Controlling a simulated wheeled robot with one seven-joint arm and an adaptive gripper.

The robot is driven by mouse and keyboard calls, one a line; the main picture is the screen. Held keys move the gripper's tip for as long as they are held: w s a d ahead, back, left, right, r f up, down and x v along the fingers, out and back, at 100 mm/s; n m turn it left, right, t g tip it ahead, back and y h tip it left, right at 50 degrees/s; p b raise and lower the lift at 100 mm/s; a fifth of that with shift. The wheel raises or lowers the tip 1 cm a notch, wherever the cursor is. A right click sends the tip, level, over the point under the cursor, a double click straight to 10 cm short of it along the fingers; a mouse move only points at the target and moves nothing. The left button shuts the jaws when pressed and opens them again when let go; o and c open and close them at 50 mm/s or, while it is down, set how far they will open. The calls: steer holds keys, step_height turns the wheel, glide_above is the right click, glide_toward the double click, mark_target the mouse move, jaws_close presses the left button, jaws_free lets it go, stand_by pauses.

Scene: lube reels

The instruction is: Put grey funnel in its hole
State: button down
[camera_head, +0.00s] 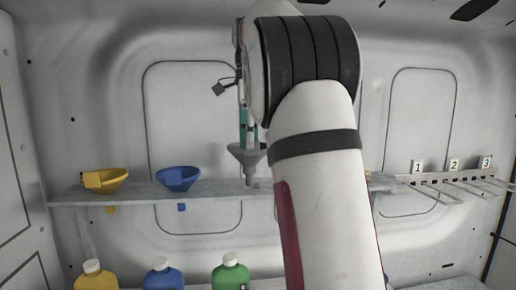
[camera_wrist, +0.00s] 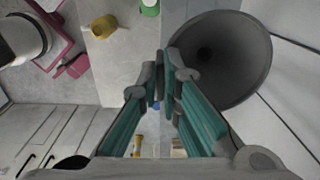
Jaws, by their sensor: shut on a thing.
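The grey funnel (camera_head: 248,156) is upright, mouth up, at the shelf (camera_head: 218,193). Its spout shows against the shelf's front edge; I cannot tell whether it is in a hole or in front of the edge. My gripper (camera_head: 248,143) reaches down from above and is shut on the funnel's rim. In the wrist view, the teal fingers of my gripper (camera_wrist: 166,75) meet at the near left side of the wide grey funnel (camera_wrist: 232,50). The hole for the grey funnel is not visible. My arm hides the shelf to the right.
A yellow funnel (camera_head: 104,180) and a blue funnel (camera_head: 177,178) sit in the shelf to the left. Yellow (camera_head: 95,277), blue (camera_head: 163,277) and green (camera_head: 230,273) bottles stand below. A numbered rack with prongs (camera_head: 455,184) juts out at right.

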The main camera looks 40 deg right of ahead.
mark_target(254, 150)
steer(key=shift+s+d+f, duration=0.1)
steer(key=shift+d, duration=0.6)
step_height(254, 150, down, 2)
steer(key=shift+s+f+p, duration=0.1)
steer(key=shift+f+p, duration=0.15)
steer(key=shift+p, duration=0.4)
steer(key=shift+f, duration=0.65)
steer(key=c, duration=1.8)
jaws_free()
step_height(254, 150, up, 6)
steer(key=shift+r+b, duration=0.25)
steer(key=shift+b, duration=0.35)
steer(key=shift+r, duration=0.65)
